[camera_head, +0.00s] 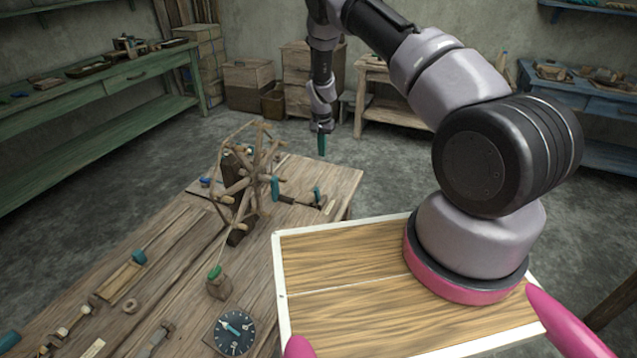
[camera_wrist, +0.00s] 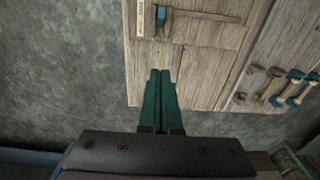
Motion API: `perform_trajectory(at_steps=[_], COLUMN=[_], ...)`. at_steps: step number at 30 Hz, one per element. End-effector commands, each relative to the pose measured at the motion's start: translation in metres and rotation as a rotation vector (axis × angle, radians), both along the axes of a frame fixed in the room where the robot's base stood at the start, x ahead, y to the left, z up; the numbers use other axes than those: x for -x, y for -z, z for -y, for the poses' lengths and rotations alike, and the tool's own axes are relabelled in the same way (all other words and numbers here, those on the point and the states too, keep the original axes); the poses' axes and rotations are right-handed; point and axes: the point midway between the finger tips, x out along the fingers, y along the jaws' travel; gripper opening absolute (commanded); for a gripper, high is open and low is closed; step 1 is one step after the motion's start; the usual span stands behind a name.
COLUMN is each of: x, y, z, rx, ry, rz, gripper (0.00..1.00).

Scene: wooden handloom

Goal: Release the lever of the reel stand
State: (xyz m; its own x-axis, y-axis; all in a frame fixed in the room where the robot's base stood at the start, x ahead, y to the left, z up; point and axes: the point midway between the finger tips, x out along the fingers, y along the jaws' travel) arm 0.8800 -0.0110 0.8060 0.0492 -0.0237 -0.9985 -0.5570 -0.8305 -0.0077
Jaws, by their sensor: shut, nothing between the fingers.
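The reel stand appears to be the wooden spoked wheel on a dark upright post (camera_head: 238,225) on the workbench. A teal handle (camera_head: 275,187) shows at the wheel's right side. A second upright teal handle (camera_head: 317,195) stands at a dark bar near the bench's far end; it also shows in the wrist view (camera_wrist: 163,15), beside a pale label (camera_wrist: 140,18). I cannot tell which handle is the stand's lever. My gripper (camera_head: 322,152) is shut and empty, pointing down above and beyond the bench's far end. Its teal fingers (camera_wrist: 160,85) touch neither handle.
The wooden workbench (camera_head: 180,240) carries a dark dial (camera_head: 234,333), a small weight-like block with a green top (camera_head: 217,285) and several tools on the left. A green table (camera_head: 130,80) stands at the left wall. Open floor (camera_head: 385,175) lies beyond the bench.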

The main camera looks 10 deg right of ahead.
Motion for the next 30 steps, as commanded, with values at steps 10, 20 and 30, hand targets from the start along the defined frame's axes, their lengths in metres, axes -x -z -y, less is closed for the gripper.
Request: perform_trajectory(at_steps=[10,20,30], x=[0.0,-0.003,0.026], y=[0.042,0.112,0.122], z=[0.002,0.004,-0.017], rx=[0.007,0.008,0.007], ry=[-0.002,-0.001,-0.003], rz=[-0.007,-0.006,-0.005], gripper=[0.0,0.0,0.0])
